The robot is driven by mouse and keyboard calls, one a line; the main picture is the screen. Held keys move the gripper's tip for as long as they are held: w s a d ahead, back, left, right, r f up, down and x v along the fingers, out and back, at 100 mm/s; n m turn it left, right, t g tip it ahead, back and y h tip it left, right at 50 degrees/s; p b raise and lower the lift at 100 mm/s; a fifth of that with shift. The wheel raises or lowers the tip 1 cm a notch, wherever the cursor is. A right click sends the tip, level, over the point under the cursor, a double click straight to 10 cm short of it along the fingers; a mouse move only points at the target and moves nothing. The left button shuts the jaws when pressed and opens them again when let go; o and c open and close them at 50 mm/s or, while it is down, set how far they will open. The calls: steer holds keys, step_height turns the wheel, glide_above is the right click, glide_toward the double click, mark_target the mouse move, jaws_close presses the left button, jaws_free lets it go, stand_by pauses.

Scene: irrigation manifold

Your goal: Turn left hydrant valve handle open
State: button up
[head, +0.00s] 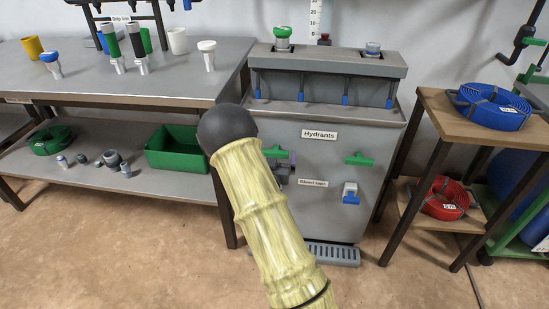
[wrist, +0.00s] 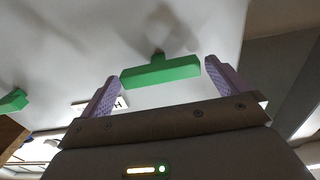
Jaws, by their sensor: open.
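The left hydrant valve handle (head: 275,153) is a green T-shaped bar on the front of the grey hydrant cabinet (head: 327,195). In the head view my arm partly covers it. In the wrist view the left handle (wrist: 160,71) lies roughly level between the two purple fingers, with a gap at each end. My gripper (head: 287,167) is open at the left handle, mostly hidden behind my arm in the head view; its fingers (wrist: 162,72) show clearly in the wrist view. The right handle (head: 359,159) is a similar green bar; it is also at the wrist view's left edge (wrist: 12,101).
A Hydrants sign (head: 319,134) sits above and between the handles. A blue-handled tap (head: 350,193) is below the right handle. A workbench (head: 150,85) stands left and a wooden stand (head: 480,120) with hose coils right. A drain grate (head: 332,252) lies at the cabinet's foot.

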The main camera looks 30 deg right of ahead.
steer(key=shift+c, duration=0.2)
steer(key=c, duration=0.9)
steer(key=shift+o, duration=0.2)
steer(key=shift+n+p, duration=0.3)
steer(key=shift+n, duration=0.1)
steer(key=n+p, duration=0.2)
steer(key=n, duration=0.2)
steer(key=shift+w+a+r, duration=0.1)
steer(key=n+p, duration=0.3)
steer(key=n, duration=0.1)
steer(key=shift+a+n, duration=0.1)
steer(key=shift+n, duration=0.3)
steer(key=n, duration=0.1)
steer(key=n+p, duration=0.1)
steer(key=n, duration=0.1)
steer(key=n+p, duration=0.1)
steer(key=shift+f+n, duration=0.25)
steer(key=shift+n, duration=0.05)
steer(key=shift+f+n+p, duration=0.2)
steer(key=shift+n+p, duration=0.65)
steer(key=shift+n, duration=1.35)
